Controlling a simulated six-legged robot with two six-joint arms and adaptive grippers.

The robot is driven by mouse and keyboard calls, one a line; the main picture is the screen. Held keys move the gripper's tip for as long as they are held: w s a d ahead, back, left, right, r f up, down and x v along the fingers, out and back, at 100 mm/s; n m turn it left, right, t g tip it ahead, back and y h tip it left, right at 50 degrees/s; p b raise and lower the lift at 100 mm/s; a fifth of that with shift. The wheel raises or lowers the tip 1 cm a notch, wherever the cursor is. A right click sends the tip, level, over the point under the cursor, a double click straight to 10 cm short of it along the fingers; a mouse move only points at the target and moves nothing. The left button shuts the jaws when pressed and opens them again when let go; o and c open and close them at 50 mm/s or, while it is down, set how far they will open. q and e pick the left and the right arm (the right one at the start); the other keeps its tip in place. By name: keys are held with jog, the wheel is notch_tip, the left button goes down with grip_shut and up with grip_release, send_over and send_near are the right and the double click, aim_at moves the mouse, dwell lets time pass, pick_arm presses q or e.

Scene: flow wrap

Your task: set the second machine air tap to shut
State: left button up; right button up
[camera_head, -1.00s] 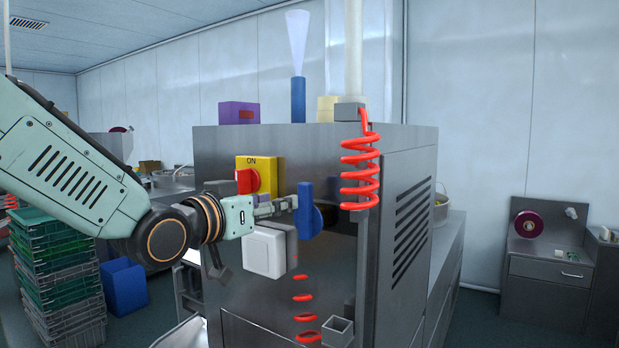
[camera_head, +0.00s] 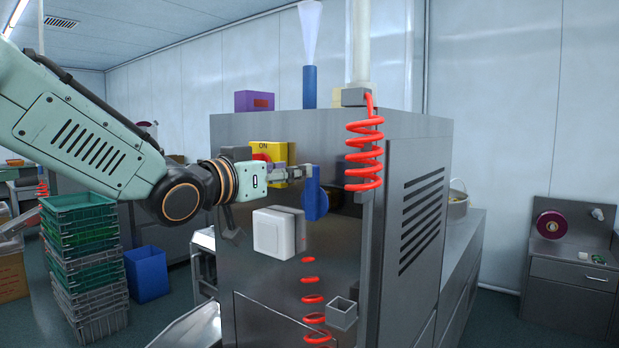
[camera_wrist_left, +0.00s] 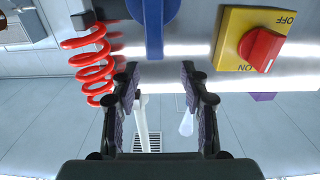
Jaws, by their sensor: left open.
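The blue air tap (camera_head: 314,200) is on the front of the steel machine, its bar upright over a round blue hub. My left gripper (camera_head: 292,174) is at the upper end of this bar, coming from the left. In the left wrist view the tap (camera_wrist_left: 153,30) comes down from the top edge, its bar end in line with the gap between the open fingers of my left gripper (camera_wrist_left: 158,72). The gap looks empty. I cannot tell whether a finger touches the bar. My right gripper is not in view.
A yellow switch with a red knob (camera_wrist_left: 260,45) is beside the tap, partly covered by my gripper in the head view. A white box (camera_head: 274,234) sits below. A red coiled hose (camera_head: 364,150) hangs at the right. Stacked green crates (camera_head: 82,255) stand at the left.

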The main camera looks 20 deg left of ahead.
pick_arm(q)
jog(key=b, duration=0.2)
send_over(312, 193)
jog(key=shift+w+a+r, duration=0.1)
jog(key=shift+a+r, duration=0.05)
jog(key=shift+a, duration=0.15)
jog(key=shift+w+a+f, duration=0.1)
jog(key=shift+w+f, duration=0.1)
jog(key=shift+w, duration=0.4)
jog(key=shift+s+d+r, duration=0.1)
jog(key=shift+s+d, duration=0.05)
jog(key=shift+d, duration=0.05)
jog(key=shift+s+d+r, duration=0.15)
jog(key=shift+s, duration=0.15)
jog(key=shift+c, duration=0.9)
jog(key=shift+w+a, duration=0.25)
jog(key=c, duration=0.4)
jog(key=shift+d, duration=0.1)
grip_shut()
